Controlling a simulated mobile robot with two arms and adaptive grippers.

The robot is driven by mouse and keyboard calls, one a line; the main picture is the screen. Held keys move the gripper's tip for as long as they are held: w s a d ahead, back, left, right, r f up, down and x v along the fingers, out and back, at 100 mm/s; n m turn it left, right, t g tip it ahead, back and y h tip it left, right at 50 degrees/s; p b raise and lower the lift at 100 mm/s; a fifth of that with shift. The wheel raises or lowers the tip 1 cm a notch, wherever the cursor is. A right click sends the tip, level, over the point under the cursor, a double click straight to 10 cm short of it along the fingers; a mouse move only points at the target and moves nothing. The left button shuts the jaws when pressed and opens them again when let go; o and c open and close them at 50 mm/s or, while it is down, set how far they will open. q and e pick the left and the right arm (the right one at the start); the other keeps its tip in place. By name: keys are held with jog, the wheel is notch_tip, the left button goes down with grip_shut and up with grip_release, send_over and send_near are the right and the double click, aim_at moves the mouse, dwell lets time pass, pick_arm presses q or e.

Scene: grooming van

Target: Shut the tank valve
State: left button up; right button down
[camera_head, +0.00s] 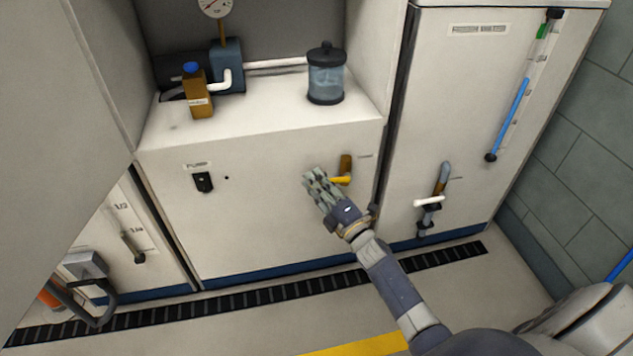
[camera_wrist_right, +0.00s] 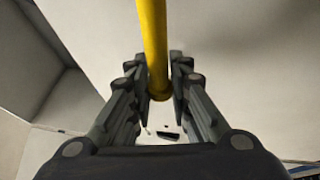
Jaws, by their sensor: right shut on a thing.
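A valve with a brass body (camera_head: 346,164) and a yellow lever (camera_head: 341,180) is on the front of the middle white cabinet. The lever points left in the head view. My right gripper (camera_head: 316,181) is at the lever's end, shut on it. In the right wrist view the yellow lever (camera_wrist_right: 154,45) runs down between the two fingers (camera_wrist_right: 158,88), its end between them. A second valve with a white lever (camera_head: 429,201) is on the right cabinet, its lever roughly level. The small labels beside both valves are unreadable. My left gripper is not in view.
A blue level tube (camera_head: 508,118) is on the right cabinet (camera_head: 440,110). A black switch (camera_head: 204,182) is left of the yellow lever. A clear canister (camera_head: 326,78) and a brown bottle (camera_head: 197,92) stand on the counter (camera_head: 250,120). A floor grate (camera_head: 270,292) runs along the cabinets.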

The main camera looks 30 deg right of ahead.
jog(key=shift+f, duration=0.1)
jog(key=c, duration=1.6)
grip_release()
jog(key=shift+s, duration=0.15)
jog(key=v, duration=1.1)
jog(key=shift+s, duration=0.4)
